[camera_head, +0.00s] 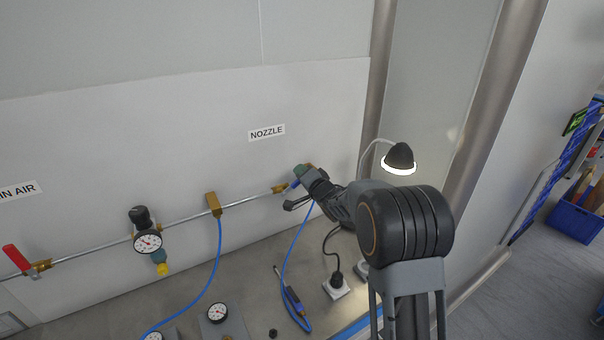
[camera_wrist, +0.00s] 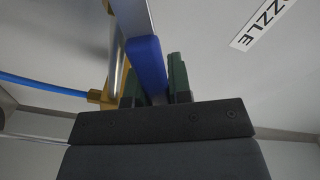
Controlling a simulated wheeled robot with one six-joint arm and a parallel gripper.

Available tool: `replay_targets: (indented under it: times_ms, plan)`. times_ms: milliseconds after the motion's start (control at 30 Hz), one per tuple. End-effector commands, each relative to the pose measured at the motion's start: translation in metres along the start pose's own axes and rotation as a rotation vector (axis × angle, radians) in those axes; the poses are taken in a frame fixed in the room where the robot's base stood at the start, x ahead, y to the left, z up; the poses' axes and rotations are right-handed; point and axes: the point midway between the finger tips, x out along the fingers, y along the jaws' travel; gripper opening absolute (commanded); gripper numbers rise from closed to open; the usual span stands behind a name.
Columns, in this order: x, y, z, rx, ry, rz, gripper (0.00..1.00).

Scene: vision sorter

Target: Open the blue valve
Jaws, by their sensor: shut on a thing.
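The blue valve's handle (camera_wrist: 147,62) shows in the wrist view as a blue-sleeved lever with a bare metal upper part. It runs down between the two dark green fingers of my gripper (camera_wrist: 154,82). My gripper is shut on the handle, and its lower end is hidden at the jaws. The brass valve body (camera_wrist: 107,95) shows just left of the fingers. In the head view my gripper (camera_head: 302,174) is at the right end of the wall pipe, below the NOZZLE label (camera_head: 266,132). A little blue of the handle (camera_head: 295,184) shows beside the fingers; the gripper covers the rest.
A red-handled valve (camera_head: 16,258), a gauge regulator (camera_head: 147,240) and a brass fitting (camera_head: 213,204) sit along the pipe (camera_head: 90,252). Blue hoses (camera_head: 216,260) hang to the bench.

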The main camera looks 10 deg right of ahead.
Motion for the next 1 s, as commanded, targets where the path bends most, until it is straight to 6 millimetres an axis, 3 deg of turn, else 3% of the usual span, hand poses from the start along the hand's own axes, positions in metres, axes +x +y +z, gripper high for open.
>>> replay_targets:
  times_ms: [167,200,467,1000]
  plan:
    - [0.0001,-0.0004,0.0000,-0.001,0.000,-0.001,0.00]
    - [0.0001,-0.0003,0.0000,-0.001,0.000,-0.001,0.20]
    - [0.0001,-0.0002,0.0000,-0.002,0.000,0.000,0.45]
    - [-0.0003,0.0013,0.0008,-0.008,-0.001,0.004,0.45]
